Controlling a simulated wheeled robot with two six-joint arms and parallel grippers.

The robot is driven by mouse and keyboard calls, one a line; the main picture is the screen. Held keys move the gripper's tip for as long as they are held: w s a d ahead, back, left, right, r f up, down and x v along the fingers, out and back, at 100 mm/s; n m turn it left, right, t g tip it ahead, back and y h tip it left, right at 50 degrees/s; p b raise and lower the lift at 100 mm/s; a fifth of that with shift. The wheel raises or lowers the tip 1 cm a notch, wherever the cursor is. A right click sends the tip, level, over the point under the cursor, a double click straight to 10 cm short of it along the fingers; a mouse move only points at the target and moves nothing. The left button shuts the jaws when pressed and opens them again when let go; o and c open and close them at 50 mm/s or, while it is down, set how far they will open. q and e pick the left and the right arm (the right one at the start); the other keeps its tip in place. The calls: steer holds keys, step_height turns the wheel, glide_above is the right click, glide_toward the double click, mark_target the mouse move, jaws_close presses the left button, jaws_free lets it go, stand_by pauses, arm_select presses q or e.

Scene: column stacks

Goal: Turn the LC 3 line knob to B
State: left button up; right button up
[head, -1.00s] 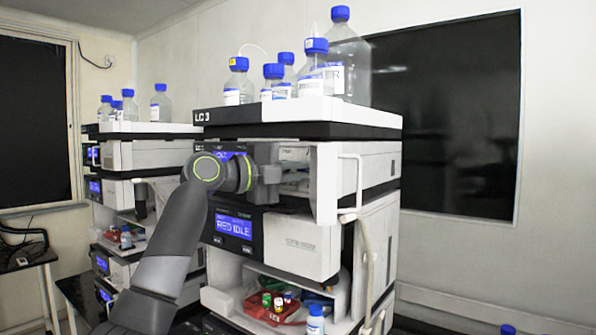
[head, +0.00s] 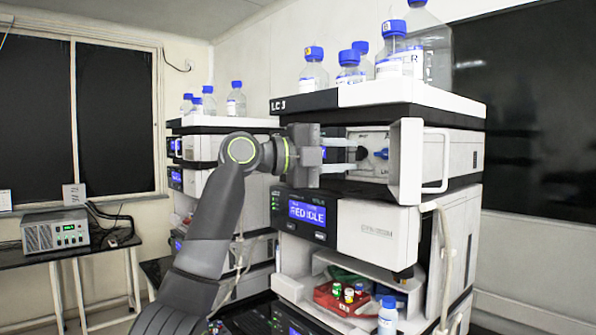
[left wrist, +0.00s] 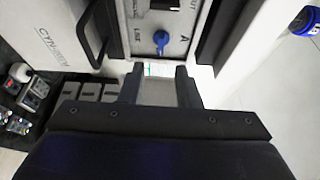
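The LC 3 stack (head: 405,95) carries its name on the top tray's front edge. An open module in it shows a pale panel with a blue knob (head: 381,153). The left wrist view shows the blue knob (left wrist: 161,40) beside an "A" and a sideways word that looks like LINE. I cannot tell which mark it points at. My left gripper (head: 352,155) is open and empty, its fingers reaching toward the panel. In the left wrist view my left gripper (left wrist: 160,77) has its fingertips apart, short of the knob and roughly in line with it. My right gripper is not in view.
A white open door (head: 407,160) with a loop handle stands just right of the knob. Below is a module with a blue screen (head: 307,212) reading RED IDLE. Blue-capped bottles (head: 393,48) stand on top. Another stack (head: 205,150) is behind at left.

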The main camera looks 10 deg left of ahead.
arm_select(q)
steer(key=b+v, duration=0.3)
steer(key=v, duration=0.7)
